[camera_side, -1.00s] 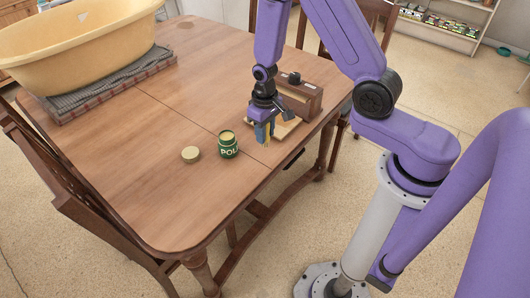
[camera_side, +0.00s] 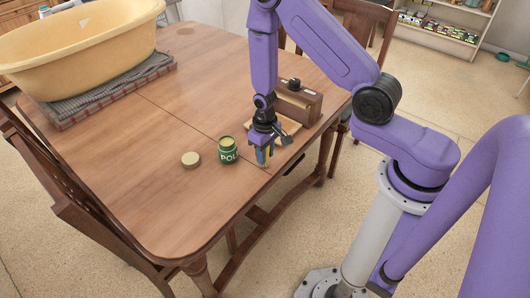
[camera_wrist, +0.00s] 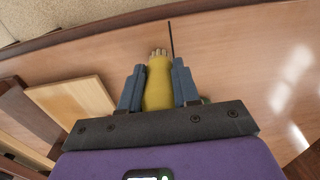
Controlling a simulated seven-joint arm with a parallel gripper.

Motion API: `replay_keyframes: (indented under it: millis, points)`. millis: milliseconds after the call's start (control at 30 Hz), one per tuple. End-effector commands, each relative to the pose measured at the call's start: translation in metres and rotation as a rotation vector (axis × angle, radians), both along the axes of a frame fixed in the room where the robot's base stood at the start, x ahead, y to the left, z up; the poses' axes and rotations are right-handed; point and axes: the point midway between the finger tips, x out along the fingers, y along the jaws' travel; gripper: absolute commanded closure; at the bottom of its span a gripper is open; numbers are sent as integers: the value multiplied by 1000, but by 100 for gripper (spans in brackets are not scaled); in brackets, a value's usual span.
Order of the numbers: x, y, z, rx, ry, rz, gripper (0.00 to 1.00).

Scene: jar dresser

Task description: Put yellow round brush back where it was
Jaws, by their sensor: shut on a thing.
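My gripper (camera_side: 264,155) is shut on the yellow round brush (camera_wrist: 158,85). In the wrist view the brush sits between the two blue fingers, with its pale bristle end (camera_wrist: 158,53) pointing away from my palm. In the side view only a small yellow part of the brush (camera_side: 262,157) shows, low over the table near its right edge. I cannot tell whether it touches the table. A wooden box with a black knob (camera_side: 297,101) stands just behind my gripper, with a light wooden board (camera_side: 290,125) in front of it. The board also shows left of the brush in the wrist view (camera_wrist: 72,100).
A green polish jar (camera_side: 228,151), open with yellow content, stands left of my gripper, and its lid (camera_side: 190,160) lies beside it. A large yellow tub (camera_side: 75,50) rests on a folded cloth at the back left. The table front (camera_side: 165,205) is clear.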

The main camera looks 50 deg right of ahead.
Motion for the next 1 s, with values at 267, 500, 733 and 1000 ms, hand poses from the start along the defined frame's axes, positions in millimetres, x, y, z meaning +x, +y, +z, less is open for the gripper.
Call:
replay_keyframes:
  millis: [267, 500, 733, 1000]
  points:
    - [0, 0, -3, 0, 1, 0, 43]
    - [0, 0, -2, 0, 1, 0, 43]
    - [1, 0, 11, 0, -2, 0, 43]
    - [1, 0, 48, 0, -4, 0, 43]
